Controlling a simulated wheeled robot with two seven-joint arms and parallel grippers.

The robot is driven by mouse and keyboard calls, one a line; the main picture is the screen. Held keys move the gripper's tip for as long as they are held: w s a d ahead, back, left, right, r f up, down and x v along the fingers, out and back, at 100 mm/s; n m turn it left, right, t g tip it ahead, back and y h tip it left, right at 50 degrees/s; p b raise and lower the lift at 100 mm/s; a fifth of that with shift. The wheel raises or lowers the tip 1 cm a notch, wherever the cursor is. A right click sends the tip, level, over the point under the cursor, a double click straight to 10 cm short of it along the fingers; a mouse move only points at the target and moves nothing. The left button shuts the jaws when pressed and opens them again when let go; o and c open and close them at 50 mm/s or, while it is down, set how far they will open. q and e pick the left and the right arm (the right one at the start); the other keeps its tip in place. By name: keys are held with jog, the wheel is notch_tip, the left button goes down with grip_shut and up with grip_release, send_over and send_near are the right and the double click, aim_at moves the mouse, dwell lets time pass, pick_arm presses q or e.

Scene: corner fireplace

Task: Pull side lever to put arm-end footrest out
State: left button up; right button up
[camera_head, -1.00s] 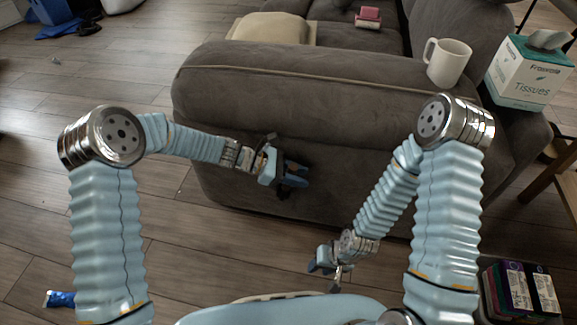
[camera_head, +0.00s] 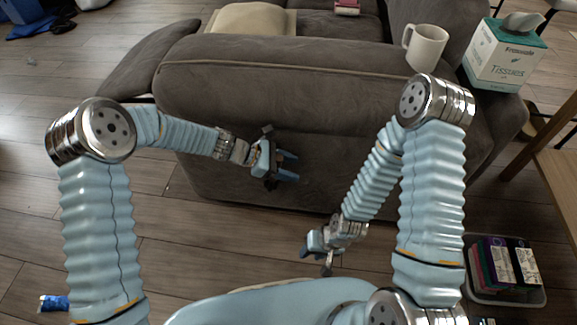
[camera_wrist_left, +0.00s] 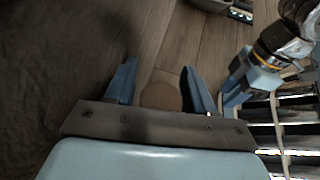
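The grey sofa (camera_head: 300,95) has its near arm-end across the head view. Its footrest panel (camera_head: 150,62) stands out at the sofa's front, on the left, angled away from the body. My left gripper (camera_head: 293,166) is close by the outer side of the sofa arm, its fingers apart. The left wrist view shows the two blue fingers (camera_wrist_left: 160,88) with a round brown shape (camera_wrist_left: 161,92) between them; I cannot tell whether this is the lever. No lever is clearly visible in the head view. My right gripper (camera_head: 316,262) hangs low, apart from the sofa, with its fingers apart.
A white mug (camera_head: 425,47) stands on the sofa arm, next to a tissue box (camera_head: 505,52). The wooden floor at left is mostly clear.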

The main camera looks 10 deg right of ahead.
pick_arm(q)
jog(key=p+v, duration=0.1)
jog(key=v, duration=1.2)
jog(key=shift+a+r, duration=0.25)
jog(key=shift+a, duration=0.05)
